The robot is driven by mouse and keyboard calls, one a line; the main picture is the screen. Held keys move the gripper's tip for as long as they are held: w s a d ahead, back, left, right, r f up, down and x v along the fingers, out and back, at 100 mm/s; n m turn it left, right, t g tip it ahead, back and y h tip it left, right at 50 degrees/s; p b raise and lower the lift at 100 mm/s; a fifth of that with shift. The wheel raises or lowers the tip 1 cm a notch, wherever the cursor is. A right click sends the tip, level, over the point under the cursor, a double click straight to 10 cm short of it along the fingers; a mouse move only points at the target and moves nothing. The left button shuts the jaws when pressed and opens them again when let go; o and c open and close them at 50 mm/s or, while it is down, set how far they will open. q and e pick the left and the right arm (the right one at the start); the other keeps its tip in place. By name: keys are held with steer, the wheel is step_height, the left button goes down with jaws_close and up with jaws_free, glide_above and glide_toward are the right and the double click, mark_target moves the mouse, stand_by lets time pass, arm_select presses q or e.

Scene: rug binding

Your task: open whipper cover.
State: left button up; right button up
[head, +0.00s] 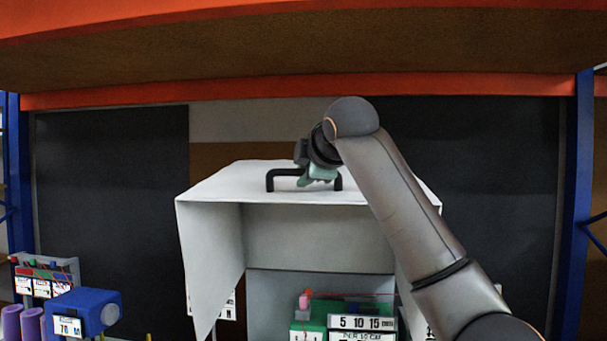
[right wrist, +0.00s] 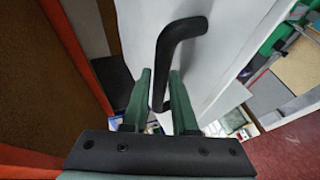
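The whipper cover (head: 265,184) is a white hood swung up. Its handle panel lies nearly flat on top, and a tapering side panel (head: 207,262) hangs at the left. A black bar handle (head: 270,180) stands on the top panel and shows large in the right wrist view (right wrist: 178,36). My right gripper (head: 319,175) is at the right part of this handle. In the right wrist view its two green fingers (right wrist: 160,88) are close on either side of the bar, shut on it. The fingertips are partly hidden. My left gripper is out of view.
Under the cover is an open bay with a green unit (head: 316,312) labelled 5 10 15. A blue box (head: 85,312) and purple rolls (head: 22,323) stand at lower left. An orange beam (head: 300,87) crosses overhead; a blue post (head: 577,200) stands at right.

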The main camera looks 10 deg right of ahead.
steer(key=o, duration=0.3)
steer(key=shift+s+r+b, duration=0.1)
steer(key=shift+s+b, duration=0.35)
steer(key=shift+s, duration=0.1)
steer(key=b+v, duration=0.3)
steer(key=v, duration=0.8)
steer(key=shift+s+r, duration=0.15)
steer(key=shift+s, duration=0.05)
